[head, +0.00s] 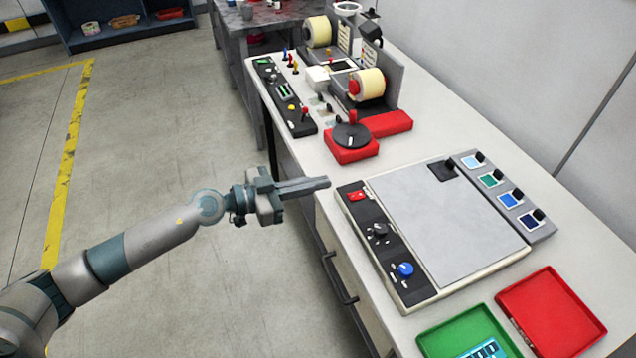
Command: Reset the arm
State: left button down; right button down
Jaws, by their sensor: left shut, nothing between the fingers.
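My left arm comes in from the left, and its gripper (304,186) is shut and empty. The gripper points right, with its fingertips near the table's left edge, by the corner of a flat panel machine (450,225). I cannot tell whether the fingertips touch the table. The label rewinder (368,86) stands at the back of the table with cream label rolls. A red block with a black disc and a red-knobbed lever (352,118) sits in front of it. My right gripper is not in view.
A green tray (440,341) holding a teal item and a red tray (568,300) lie at the front right. A black control strip (284,95) is at the table's back left. A blue shelf (72,37) stands far left. The floor at left is clear.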

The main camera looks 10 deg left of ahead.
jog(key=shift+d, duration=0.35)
